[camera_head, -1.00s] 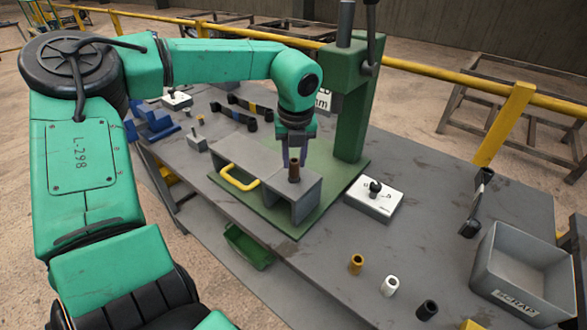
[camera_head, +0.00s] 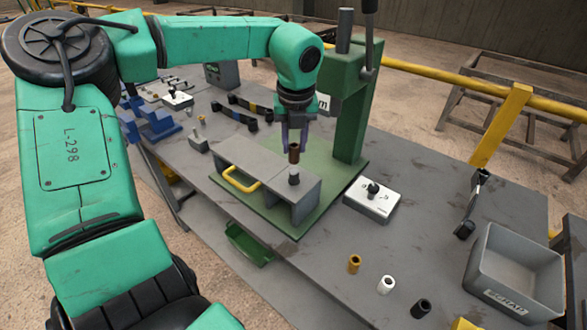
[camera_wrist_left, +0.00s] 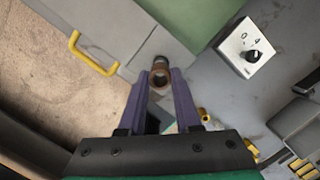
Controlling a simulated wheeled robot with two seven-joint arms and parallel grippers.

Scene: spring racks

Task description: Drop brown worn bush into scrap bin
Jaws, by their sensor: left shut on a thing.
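The brown worn bush (camera_head: 294,153) is upright between the fingers of my left gripper (camera_head: 293,145), which is shut on it. It is above a short grey pin (camera_head: 294,178) on the grey fixture block (camera_head: 262,165). In the left wrist view the bush (camera_wrist_left: 159,78) shows between the tips of the purple fingers, with the fixture behind it. The grey scrap bin (camera_head: 516,290), labelled SCRAP, stands at the right front of the bench, far from the gripper. My right gripper is not in view.
A green press column (camera_head: 355,125) stands right behind the gripper. A white switch box (camera_head: 372,199) sits right of the fixture. Yellow (camera_head: 354,264), white (camera_head: 386,285) and black (camera_head: 421,309) bushes stand along the front. A dark handled tool (camera_head: 470,205) lies near the bin.

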